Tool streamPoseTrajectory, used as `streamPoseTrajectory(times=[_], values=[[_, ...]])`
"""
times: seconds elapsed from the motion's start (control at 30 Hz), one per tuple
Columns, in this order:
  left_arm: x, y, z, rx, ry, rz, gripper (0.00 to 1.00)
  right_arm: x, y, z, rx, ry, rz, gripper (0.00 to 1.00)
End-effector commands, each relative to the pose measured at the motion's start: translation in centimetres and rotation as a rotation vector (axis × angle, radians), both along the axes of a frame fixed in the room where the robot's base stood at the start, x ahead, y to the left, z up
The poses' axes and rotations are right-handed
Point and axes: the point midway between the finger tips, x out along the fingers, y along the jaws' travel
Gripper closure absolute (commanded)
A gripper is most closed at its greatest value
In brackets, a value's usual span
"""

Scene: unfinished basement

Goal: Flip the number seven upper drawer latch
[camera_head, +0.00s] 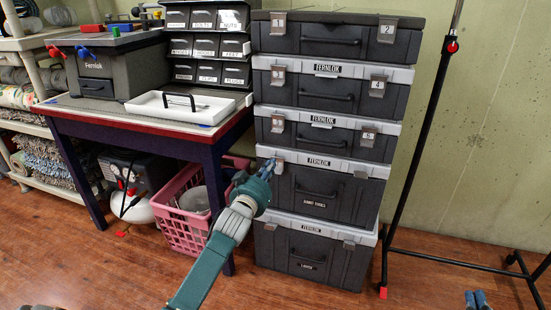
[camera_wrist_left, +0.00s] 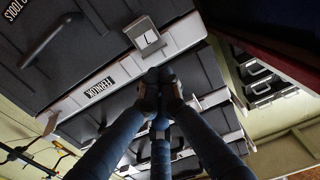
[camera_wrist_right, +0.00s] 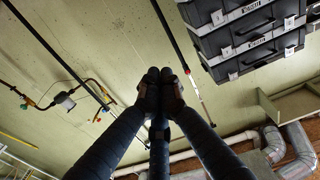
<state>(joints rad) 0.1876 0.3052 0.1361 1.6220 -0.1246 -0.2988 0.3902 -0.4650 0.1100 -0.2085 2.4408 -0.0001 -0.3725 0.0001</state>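The number seven latch (camera_head: 276,165) is a small grey plate at the upper left front of the fourth case down (camera_head: 318,200) in the stack. In the left wrist view the latch (camera_wrist_left: 147,37) appears upside down, just beyond my fingertips. My left gripper (camera_head: 267,169) has its blue-grey fingers at the latch's left side in the head view. Its fingertips (camera_wrist_left: 161,78) are drawn together with nothing seen between them; I cannot tell whether they touch the latch. My right gripper (camera_head: 477,299) is low at the right, fingertips (camera_wrist_right: 161,80) together and empty, away from the stack.
Other latched dark cases (camera_head: 335,92) are above and below. A work table (camera_head: 150,118) with a white tray (camera_head: 205,107) stands left, a pink basket (camera_head: 183,225) beneath it. A black stand (camera_head: 420,140) with low legs is close on the right.

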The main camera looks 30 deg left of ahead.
Motion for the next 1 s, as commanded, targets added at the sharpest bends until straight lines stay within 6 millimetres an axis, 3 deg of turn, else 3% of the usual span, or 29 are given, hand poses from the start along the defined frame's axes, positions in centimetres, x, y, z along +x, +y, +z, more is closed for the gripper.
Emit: streamPoseTrajectory(times=[1.0], values=[[-1.4,-0.3,0.0,0.000,0.000,0.001,1.00,-0.9,-0.9,-5.1,-0.055,0.218,-0.015,1.00]])
